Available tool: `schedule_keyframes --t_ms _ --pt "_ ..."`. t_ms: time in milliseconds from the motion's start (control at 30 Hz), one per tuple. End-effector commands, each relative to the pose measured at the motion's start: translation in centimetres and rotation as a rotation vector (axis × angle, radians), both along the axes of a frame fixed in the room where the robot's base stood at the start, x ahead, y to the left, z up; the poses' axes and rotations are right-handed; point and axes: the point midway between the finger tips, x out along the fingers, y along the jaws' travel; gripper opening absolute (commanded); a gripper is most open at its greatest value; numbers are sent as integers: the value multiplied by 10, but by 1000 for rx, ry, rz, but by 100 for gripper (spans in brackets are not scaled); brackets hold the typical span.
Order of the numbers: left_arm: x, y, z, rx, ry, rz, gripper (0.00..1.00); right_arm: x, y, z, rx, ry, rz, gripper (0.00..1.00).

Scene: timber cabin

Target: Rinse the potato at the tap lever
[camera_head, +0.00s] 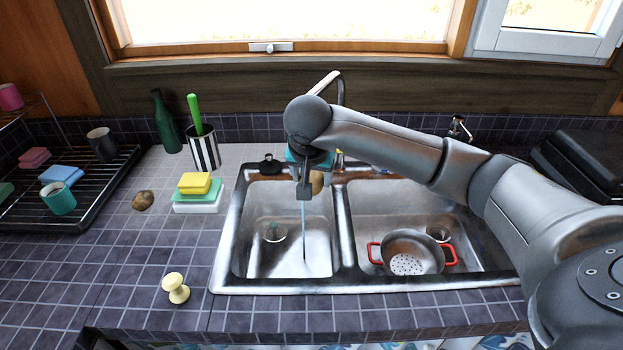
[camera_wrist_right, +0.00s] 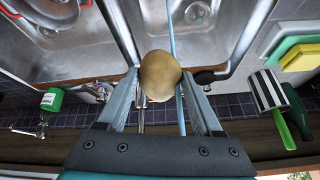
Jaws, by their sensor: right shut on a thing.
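My right gripper (camera_head: 305,188) is shut on a yellowish-brown potato (camera_head: 317,182) above the left basin of the sink (camera_head: 231,235). The right wrist view shows the potato (camera_wrist_right: 160,75) between the two fingers of the gripper (camera_wrist_right: 160,88). A thin blue stream of water (camera_head: 304,232) runs down into the left basin; in the right wrist view the stream (camera_wrist_right: 172,30) passes close beside the potato. I cannot tell whether it touches it. The tap (camera_head: 325,84) stands behind the sink, mostly hidden by my right arm, and its lever is not clear. My left gripper is out of view.
A colander with red handles (camera_head: 405,264) sits in the right basin. Left of the sink are stacked sponges (camera_head: 195,183), a striped cup (camera_head: 203,152), a green bottle (camera_head: 166,125), a brown lump (camera_head: 143,200), a yellow knob-shaped thing (camera_head: 175,288) and a dish rack (camera_head: 98,200).

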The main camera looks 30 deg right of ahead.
Motion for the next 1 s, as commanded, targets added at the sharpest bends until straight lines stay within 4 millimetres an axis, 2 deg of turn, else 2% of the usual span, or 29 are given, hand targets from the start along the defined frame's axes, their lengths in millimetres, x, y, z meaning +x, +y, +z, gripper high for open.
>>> schedule_keyframes --t_ms 300,700,1000 --pt "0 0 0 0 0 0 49 0 1 0 0 -1 -1 7" --pt "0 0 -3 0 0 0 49 -2 -11 0 -1 -1 0 7" --pt "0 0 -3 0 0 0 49 -1 -8 0 -1 -1 0 7"
